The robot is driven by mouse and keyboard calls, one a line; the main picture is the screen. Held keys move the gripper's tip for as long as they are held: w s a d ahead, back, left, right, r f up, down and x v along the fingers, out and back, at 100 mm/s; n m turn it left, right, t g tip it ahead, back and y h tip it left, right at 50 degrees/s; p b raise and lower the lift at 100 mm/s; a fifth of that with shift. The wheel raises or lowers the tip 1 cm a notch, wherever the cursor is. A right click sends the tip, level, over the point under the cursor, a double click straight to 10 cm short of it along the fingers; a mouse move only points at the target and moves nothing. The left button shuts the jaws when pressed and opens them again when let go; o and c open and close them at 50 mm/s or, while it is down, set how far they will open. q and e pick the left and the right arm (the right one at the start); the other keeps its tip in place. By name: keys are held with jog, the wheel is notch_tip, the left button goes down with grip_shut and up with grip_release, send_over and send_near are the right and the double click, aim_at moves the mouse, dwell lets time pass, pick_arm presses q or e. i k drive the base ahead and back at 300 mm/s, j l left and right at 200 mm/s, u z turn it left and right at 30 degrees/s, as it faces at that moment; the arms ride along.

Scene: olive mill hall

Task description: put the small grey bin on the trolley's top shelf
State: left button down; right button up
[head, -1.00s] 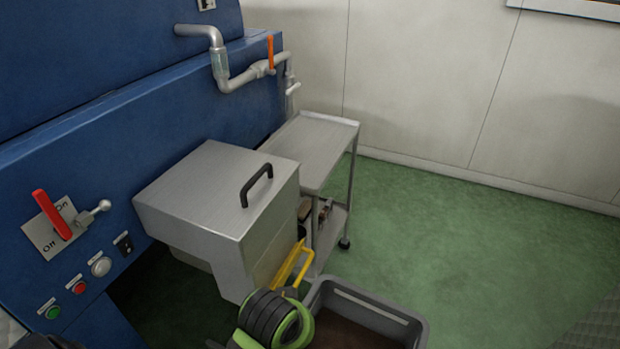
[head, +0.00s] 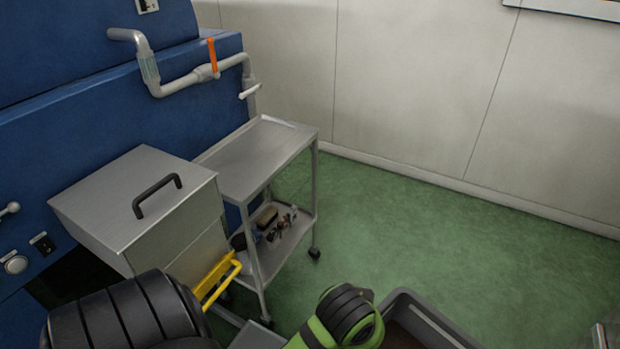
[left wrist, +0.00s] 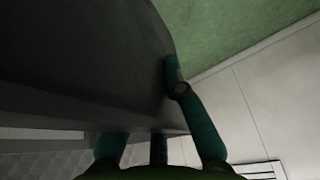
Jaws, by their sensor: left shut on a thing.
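The small grey bin (head: 437,318) shows at the bottom edge of the head view, cut off by the frame, with a brown inside. In the left wrist view the bin's dark grey wall (left wrist: 85,65) fills the upper left. My left gripper (left wrist: 155,112) is shut on the bin; one teal finger lies on the near side of the wall, and the others run partly behind it. In the head view only my left arm shows, not the gripper's fingers. The trolley's top shelf (head: 258,158) is bare metal. My right gripper is in neither view.
The trolley's lower shelf (head: 288,243) holds a brush (head: 265,217) and small items. A steel box with a black handle (head: 157,196) and a yellow bar (head: 217,275) stand left of the trolley. A blue machine (head: 60,110) with pipework stands behind.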

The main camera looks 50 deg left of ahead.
aim_at(270, 149)
jog(key=i+l+u, duration=0.2)
jog(key=i, duration=0.3)
jog(key=i+l+u, duration=0.2)
jog(key=i, duration=0.3)
jog(key=i+u, duration=0.55)
jog(key=u, duration=0.2)
jog(key=i+l+u, duration=0.1)
jog(key=i+u, duration=0.5)
jog(key=u, duration=0.15)
jog(key=i+l+u, duration=0.15)
jog(key=u, duration=0.25)
jog(key=i+l+u, duration=0.2)
jog(key=u, duration=0.15)
